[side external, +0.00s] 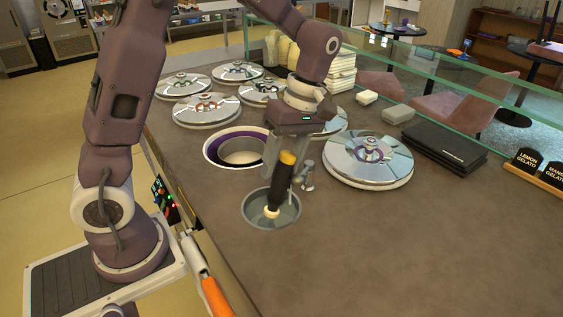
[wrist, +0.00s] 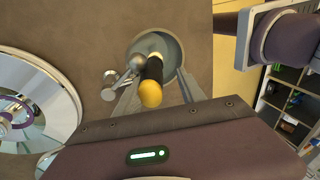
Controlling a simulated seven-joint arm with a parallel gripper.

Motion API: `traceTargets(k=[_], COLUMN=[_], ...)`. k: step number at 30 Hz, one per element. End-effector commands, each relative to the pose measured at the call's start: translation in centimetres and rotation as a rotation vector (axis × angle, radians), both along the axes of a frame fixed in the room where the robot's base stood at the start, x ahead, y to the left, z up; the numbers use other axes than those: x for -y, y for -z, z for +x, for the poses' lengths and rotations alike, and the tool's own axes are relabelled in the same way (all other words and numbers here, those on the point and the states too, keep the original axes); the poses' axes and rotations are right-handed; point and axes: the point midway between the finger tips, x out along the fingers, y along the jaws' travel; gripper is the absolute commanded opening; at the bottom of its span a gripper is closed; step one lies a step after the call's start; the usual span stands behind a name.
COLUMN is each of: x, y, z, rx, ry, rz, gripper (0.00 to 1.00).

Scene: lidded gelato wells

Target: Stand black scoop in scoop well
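The black scoop (side external: 279,187) has a black handle with a yellow end on top. It stands in the round grey scoop well (side external: 257,221), leaning slightly, with its pale lower end inside the well. In the wrist view the scoop's yellow end (wrist: 151,94) points toward the camera, and the well (wrist: 172,46) is behind it. My gripper (side external: 285,178) is over the well with its fingers on either side of the handle. The wrist view shows the gripper (wrist: 158,82) open, with a clear gap between the handle and the right finger. The scoop's lower end is partly hidden in the wrist view.
A small metal tap (side external: 308,177) stands right beside the well. An uncovered gelato well (side external: 212,147) with a purple inner ring is behind it. A lidded well (side external: 368,161) is to the right, several more behind. A black folder (side external: 446,146) lies farther right. The front counter is clear.

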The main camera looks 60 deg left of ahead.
Motion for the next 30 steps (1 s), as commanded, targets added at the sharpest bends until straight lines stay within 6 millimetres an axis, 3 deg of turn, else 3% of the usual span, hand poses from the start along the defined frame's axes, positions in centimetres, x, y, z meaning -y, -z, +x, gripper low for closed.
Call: traceTargets(k=[4,19,30], x=[0.0,0.4,0.4], y=[-0.6,-8.2,-9.1], z=[0.2,1.3,1.3], rx=[0.003,0.003,0.003], ry=[0.000,0.001,0.006], rz=[0.000,0.000,-0.003], gripper=[0.47,0.47,0.47])
